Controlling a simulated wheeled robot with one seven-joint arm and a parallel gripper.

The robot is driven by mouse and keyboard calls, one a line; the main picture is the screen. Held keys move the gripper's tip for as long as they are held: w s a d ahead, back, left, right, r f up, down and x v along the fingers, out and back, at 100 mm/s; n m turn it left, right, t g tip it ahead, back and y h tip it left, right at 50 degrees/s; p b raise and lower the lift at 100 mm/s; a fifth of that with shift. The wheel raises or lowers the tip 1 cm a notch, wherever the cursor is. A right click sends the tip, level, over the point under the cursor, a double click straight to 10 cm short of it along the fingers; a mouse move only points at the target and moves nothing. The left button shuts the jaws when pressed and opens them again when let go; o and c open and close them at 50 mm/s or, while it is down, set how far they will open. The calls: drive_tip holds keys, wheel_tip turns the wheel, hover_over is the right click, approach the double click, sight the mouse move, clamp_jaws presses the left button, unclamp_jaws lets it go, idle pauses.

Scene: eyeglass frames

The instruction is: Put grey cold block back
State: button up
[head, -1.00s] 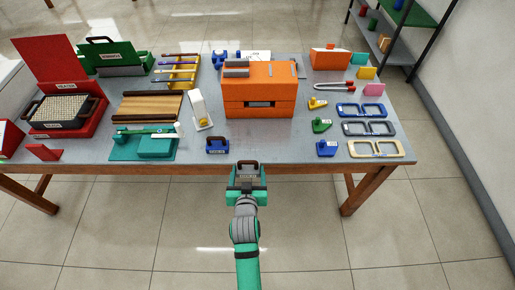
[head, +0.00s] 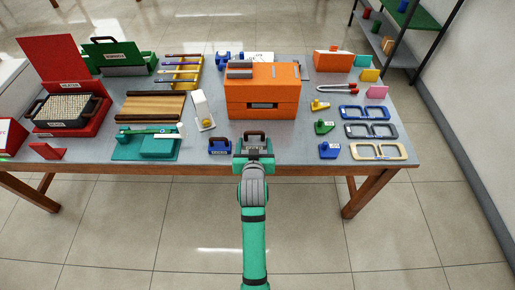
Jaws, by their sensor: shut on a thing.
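My gripper (head: 253,157) is green and shut on the grey cold block (head: 253,147), which has a brown handle and a pale label. The block is at the table's front edge, in front of the orange box (head: 262,105). I cannot tell whether it touches the tabletop. The gripper hides part of the block's lower side. A blue block (head: 219,148) with a dark handle and label stands on the table just left of my gripper. Grey pieces (head: 240,73) lie on top of the orange box.
On the grey table (head: 285,150), a teal stand (head: 158,149) and a white upright piece (head: 203,112) are to the left. Blue (head: 328,151) and green (head: 324,127) pieces and several eyeglass frames (head: 377,151) are to the right. Bare tabletop lies between my gripper and the orange box.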

sight(257, 143)
drive_tip(key=w+f, duration=0.2)
drive_tip(key=w+d+f, duration=0.1)
drive_tip(key=f, duration=0.1)
drive_tip(key=shift+w+f, duration=0.3)
drive_tip(key=shift+w, duration=0.05)
wheel_tip(257, 143, down, 2)
drive_tip(key=shift+f, duration=0.2)
drive_tip(key=shift+s+f, duration=0.15)
drive_tip(key=shift+f, duration=0.05)
drive_tip(key=shift+f, duration=0.15)
drive_tip(key=o, duration=1.5)
drive_tip(key=shift+f, duration=0.1)
drive_tip(key=shift+c, duration=0.2)
